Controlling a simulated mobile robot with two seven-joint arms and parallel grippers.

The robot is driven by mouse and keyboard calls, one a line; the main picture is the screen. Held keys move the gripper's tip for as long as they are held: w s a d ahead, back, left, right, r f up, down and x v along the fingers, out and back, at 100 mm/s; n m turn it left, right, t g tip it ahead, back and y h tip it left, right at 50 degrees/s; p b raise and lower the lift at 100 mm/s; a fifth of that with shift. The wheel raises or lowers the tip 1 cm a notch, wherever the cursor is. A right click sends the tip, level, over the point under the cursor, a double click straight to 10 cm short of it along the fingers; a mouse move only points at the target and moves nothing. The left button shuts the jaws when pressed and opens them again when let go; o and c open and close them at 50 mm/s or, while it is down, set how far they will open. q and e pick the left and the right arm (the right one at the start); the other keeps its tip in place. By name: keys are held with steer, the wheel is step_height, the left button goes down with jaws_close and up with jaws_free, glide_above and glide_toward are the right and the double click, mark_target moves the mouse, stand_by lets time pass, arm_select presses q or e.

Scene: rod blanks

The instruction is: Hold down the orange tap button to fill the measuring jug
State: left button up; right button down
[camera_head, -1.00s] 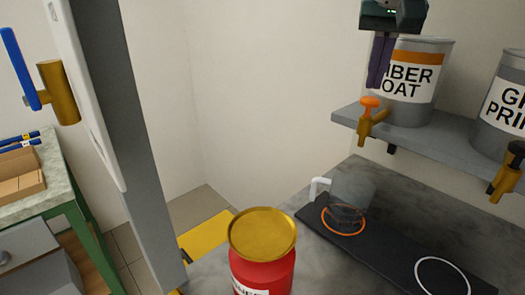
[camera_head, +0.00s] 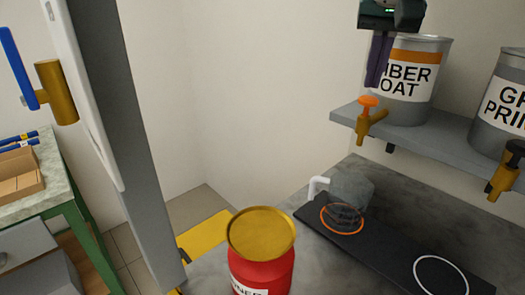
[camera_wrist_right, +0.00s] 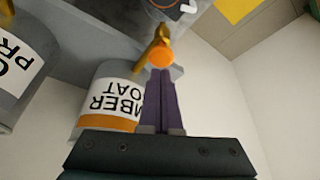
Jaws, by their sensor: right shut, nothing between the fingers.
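The orange tap button (camera_head: 368,101) tops a brass tap (camera_head: 370,122) below the can labelled "BER OAT" (camera_head: 408,80) on a grey shelf. My right gripper (camera_head: 374,84) is shut and empty, pointing down with its purple fingertips just above the button; a small gap shows. In the right wrist view the fingertips (camera_wrist_right: 160,80) are close to the orange button (camera_wrist_right: 160,54). The clear measuring jug (camera_head: 350,194) with a white handle stands by the orange ring on the black mat (camera_head: 388,243). Its fill level is hard to tell. My left gripper is not seen.
A second can (camera_head: 502,105) with a dark-topped tap (camera_head: 507,170) stands at the right. A white ring (camera_head: 441,277) marks the mat's near end. A red tin with a gold lid (camera_head: 261,234) stands at the front. A green-legged bench (camera_head: 68,205) is at left.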

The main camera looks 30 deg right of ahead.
mark_target(369, 97)
steer(key=shift+f, duration=0.2)
steer(key=shift+f+b, duration=0.35)
steer(key=shift+f, duration=0.05)
steer(key=shift+f+b, duration=0.45)
steer(key=shift+f, duration=0.45)
steer(key=shift+r, duration=0.1)
stand_by(0.7)
stand_by(2.6)
stand_by(3.1)
